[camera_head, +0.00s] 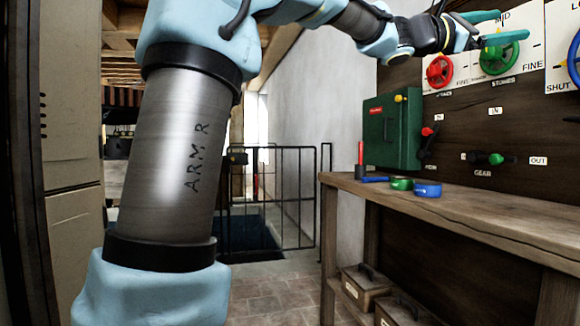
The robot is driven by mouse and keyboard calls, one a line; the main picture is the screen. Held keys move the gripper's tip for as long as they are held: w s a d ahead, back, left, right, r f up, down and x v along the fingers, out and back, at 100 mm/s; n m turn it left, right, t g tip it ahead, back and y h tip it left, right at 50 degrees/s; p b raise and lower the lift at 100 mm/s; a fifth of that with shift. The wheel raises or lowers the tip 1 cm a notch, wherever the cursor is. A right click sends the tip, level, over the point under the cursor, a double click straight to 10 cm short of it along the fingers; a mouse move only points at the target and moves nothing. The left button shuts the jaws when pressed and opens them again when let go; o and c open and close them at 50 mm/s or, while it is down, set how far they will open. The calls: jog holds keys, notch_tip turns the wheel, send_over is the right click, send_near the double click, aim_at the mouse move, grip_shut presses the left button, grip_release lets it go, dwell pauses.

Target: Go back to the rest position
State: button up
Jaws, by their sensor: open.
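My gripper (503,27) is at the upper right in the head view, at the end of my raised blue and grey arm. Its two teal fingers are apart and point right. They are in front of the green handwheel (498,60) on the wooden panel, over its upper part. I see nothing held between the fingers. I cannot tell whether a finger touches the wheel.
The panel also has a red handwheel (439,72), a partly cut-off blue wheel (575,60) and a gear lever (490,159). A green box (392,131) hangs beside it. Below, a wooden bench (470,212) bears small rings. A black railing (275,190) stands behind.

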jog(key=w+a+f+m+t+y+b, duration=0.15)
jog(key=w+a+f+y, duration=0.35)
jog(key=f, duration=0.9)
jog(key=w+a+f+m+t+y+b, duration=0.1)
jog(key=a+f+y+b, duration=0.15)
jog(key=a+f, duration=0.8)
jog(key=w+a+f+m+t+y+b, duration=0.1)
jog(key=w+a+f+y, duration=0.25)
jog(key=f, duration=1.45)
jog(key=s+a+f+m+g+y+b, duration=0.1)
jog(key=s+a+f+m+y+b, duration=0.15)
jog(key=s+a+f+y, duration=0.7)
jog(key=s+a+f+m+g+b, duration=0.1)
jog(key=s+a+f+m, duration=0.3)
jog(key=a+f, duration=1.3)
notch_tip(320, 180, up, 40)
jog(key=a+p, duration=0.2)
jog(key=p, duration=3.6)
jog(key=shift+f, duration=0.15)
